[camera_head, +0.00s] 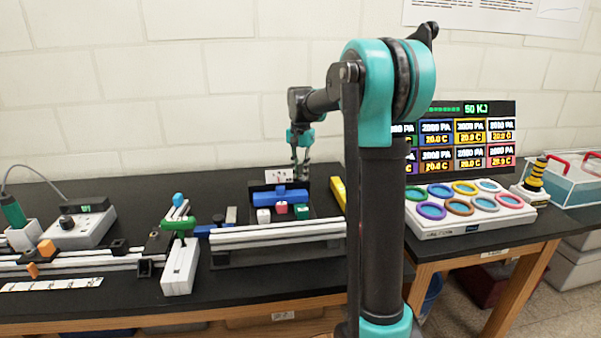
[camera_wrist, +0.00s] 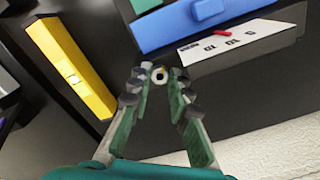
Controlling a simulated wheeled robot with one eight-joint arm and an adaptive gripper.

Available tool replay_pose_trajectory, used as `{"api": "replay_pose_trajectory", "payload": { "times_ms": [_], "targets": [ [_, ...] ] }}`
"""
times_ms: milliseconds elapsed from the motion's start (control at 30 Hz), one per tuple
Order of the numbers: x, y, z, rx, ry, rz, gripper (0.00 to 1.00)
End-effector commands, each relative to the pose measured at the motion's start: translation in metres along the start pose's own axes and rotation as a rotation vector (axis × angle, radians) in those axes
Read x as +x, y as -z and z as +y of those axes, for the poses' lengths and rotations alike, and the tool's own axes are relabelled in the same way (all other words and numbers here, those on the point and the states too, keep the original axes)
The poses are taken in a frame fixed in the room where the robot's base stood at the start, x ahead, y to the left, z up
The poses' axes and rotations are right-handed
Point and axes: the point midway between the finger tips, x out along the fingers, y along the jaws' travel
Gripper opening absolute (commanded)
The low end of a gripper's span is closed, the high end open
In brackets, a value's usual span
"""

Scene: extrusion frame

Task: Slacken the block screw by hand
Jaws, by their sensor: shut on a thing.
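My gripper (camera_wrist: 160,76) is shut on a small round pale part with a dark centre, which looks like the block screw (camera_wrist: 160,75). The fingers hide most of it, so I cannot tell its seating. In the head view my gripper (camera_head: 301,170) points down at the back right of a blue block (camera_head: 278,198). The blue block also shows at the top of the wrist view (camera_wrist: 195,22). A white scale card (camera_wrist: 232,40) with numbers and a red pointer (camera_wrist: 222,32) lies beside it; it shows in the head view too (camera_head: 279,175).
A yellow bar (camera_wrist: 70,65) lies left of my fingers in the wrist view. A tray of coloured rings (camera_head: 465,212) stands at the right.

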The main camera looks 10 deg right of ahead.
Motion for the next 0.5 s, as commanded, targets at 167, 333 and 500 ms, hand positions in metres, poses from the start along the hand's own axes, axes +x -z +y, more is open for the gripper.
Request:
{"api": "replay_pose_trajectory", "payload": {
  "times_ms": [167,333,500],
  "targets": [
    [-0.0001,0.0000,0.0001,-0.072,0.000,0.000,0.00],
    [-0.0001,0.0001,0.0002,-0.195,0.000,0.000,0.00],
    [-0.0001,0.0002,0.0004,-0.351,0.000,0.000,0.00]
  ]
}}
